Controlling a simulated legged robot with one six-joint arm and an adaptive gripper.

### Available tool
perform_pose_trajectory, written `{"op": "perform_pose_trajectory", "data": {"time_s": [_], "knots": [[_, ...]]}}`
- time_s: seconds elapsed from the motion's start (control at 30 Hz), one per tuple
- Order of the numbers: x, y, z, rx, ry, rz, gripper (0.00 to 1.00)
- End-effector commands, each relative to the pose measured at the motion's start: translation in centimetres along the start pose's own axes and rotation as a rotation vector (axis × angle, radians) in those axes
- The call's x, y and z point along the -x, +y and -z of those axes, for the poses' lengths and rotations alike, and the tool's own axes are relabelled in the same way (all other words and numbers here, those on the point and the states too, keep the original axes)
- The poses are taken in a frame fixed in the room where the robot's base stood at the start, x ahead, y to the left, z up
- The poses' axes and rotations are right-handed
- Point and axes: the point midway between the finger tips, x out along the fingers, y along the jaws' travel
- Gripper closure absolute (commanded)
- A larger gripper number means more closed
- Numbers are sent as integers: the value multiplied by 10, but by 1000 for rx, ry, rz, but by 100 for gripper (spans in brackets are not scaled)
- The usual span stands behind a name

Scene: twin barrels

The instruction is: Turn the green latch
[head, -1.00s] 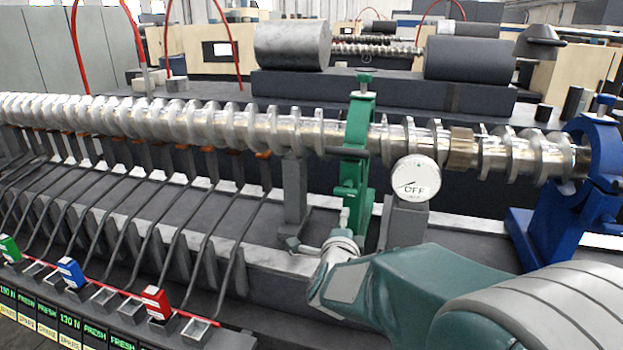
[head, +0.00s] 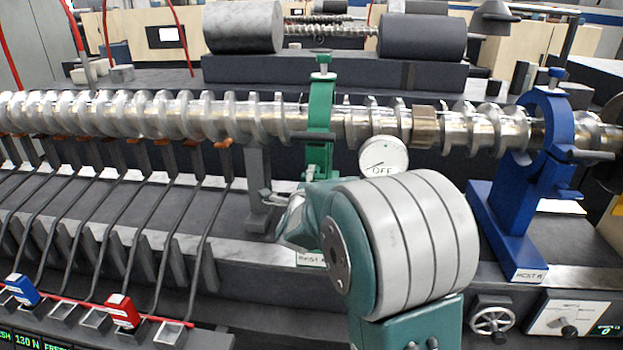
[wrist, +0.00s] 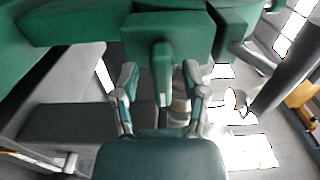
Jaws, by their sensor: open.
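A green clamp (head: 320,105) stands around the shiny screw shaft (head: 180,115) in the middle of the head view. Its lower part is hidden behind my arm. In the wrist view a green body (wrist: 120,22) fills the top, and a short green bar (wrist: 161,70), which looks like the latch, sticks down from it. My gripper (wrist: 160,95) is open, with one finger on each side of this bar.
A round gauge reading OFF (head: 383,156) stands right of the clamp, close to my arm. A blue clamp (head: 535,170) holds the shaft farther right. Bent grey rods (head: 130,225) line the left front, with a red box (head: 123,312) below. A handwheel (head: 491,319) is at lower right.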

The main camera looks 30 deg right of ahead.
Motion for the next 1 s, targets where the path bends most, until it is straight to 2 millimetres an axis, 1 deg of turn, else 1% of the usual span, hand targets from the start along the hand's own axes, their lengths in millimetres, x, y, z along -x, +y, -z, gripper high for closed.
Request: {"op": "perform_pose_trajectory", "data": {"time_s": [0.1,0.33,0.37,0.4,0.47,0.77,1.0], "knots": [[-5,0,1,0,1,1,43],[-6,0,1,0,1,0,43],[-6,0,1,0,1,0,56],[-6,0,1,0,1,0,74],[-6,0,1,0,0,0,100],[-6,2,0,10,0,-3,100],[-5,3,0,94,-2,-6,100]]}}
